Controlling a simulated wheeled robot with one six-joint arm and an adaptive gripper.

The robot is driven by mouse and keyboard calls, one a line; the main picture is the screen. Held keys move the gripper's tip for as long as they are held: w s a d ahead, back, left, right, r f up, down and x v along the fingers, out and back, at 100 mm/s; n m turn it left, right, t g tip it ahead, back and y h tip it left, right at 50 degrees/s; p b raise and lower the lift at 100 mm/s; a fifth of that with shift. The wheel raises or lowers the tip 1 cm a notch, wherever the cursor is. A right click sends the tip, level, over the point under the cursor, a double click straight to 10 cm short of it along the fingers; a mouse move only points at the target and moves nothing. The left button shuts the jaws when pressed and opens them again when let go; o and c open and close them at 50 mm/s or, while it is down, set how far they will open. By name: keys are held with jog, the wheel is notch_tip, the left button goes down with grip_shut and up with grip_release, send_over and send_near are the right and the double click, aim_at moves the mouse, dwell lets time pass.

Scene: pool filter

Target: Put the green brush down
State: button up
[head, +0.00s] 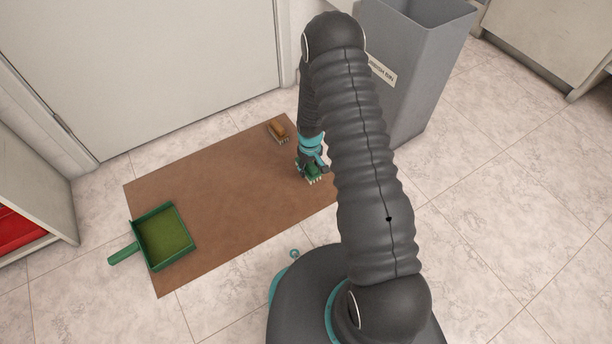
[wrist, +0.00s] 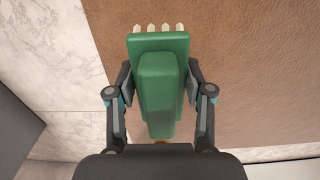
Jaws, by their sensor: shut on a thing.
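The green brush (wrist: 160,85) fills the middle of the wrist view, its pale bristle tufts showing at the top edge. My gripper (wrist: 160,97) is shut on it, with one finger on each side of its green body. In the head view the green brush (head: 313,176) shows at the end of my arm, over the right part of the brown mat (head: 225,210). My gripper (head: 312,160) points down there and partly hides it. I cannot tell whether the bristles touch the mat.
A brown wooden brush (head: 278,131) lies near the mat's back edge. A green dustpan (head: 163,238) lies at the mat's left edge. A grey bin (head: 415,75) stands right of the mat. A door (head: 150,60) is behind. The mat's middle is clear.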

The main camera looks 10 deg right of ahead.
aim_at(307, 175)
jog(key=shift+w+a+f, duration=0.15)
jog(key=shift+a+f, duration=0.25)
jog(key=shift+a, duration=0.05)
jog(key=shift+f+b, duration=0.4)
jog(key=shift+f, duration=1.5)
jog(key=shift+f, duration=0.1)
jog(key=shift+f, duration=0.1)
jog(key=o, duration=1)
